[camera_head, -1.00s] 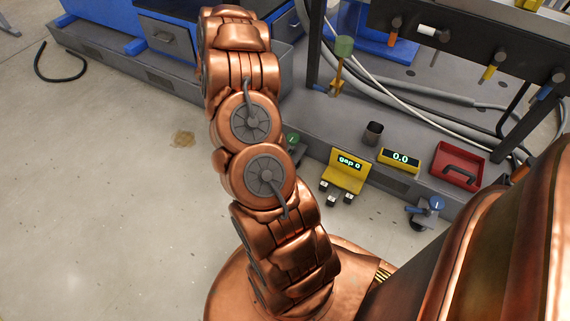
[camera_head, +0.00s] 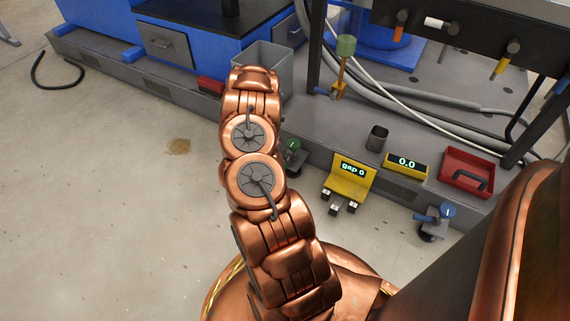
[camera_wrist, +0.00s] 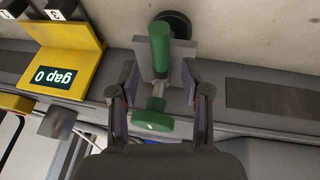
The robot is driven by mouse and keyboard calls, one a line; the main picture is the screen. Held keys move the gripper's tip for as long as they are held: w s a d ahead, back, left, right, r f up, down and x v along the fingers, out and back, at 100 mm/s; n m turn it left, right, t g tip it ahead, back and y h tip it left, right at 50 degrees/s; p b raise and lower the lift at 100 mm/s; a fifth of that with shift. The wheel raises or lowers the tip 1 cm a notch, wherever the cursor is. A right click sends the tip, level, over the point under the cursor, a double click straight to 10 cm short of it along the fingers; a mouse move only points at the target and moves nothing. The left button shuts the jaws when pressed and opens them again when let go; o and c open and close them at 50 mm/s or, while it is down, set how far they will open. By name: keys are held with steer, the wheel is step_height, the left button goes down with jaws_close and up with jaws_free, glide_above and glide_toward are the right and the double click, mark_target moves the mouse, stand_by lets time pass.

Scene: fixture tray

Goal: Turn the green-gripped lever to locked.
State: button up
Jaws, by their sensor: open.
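The green-gripped lever (camera_wrist: 160,47) shows in the wrist view, with a green cylinder grip, a short metal stem and a green round hub (camera_wrist: 152,122). Its grip points toward the top of that picture, over a grey bracket. My gripper (camera_wrist: 158,75) is open, with one finger on each side of the lever's stem; I see gaps between fingers and lever. In the head view, part of the green lever (camera_head: 291,145) shows just right of my arm, which hides my gripper there. I cannot read any locked mark.
A yellow gap gauge (camera_head: 350,180) reading "gap 0" stands right of the lever. Further right are a dark cup (camera_head: 377,138), a yellow "0.0" display (camera_head: 405,165), a red tray (camera_head: 466,167) and a blue-gripped lever (camera_head: 440,212). A grey bin (camera_head: 268,65) stands behind my arm.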

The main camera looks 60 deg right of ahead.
mark_target(285, 163)
steer(key=x, duration=0.3)
steer(key=shift+d+f+b, duration=0.1)
steer(key=shift+b, duration=0.3)
jaws_close()
stand_by(0.3)
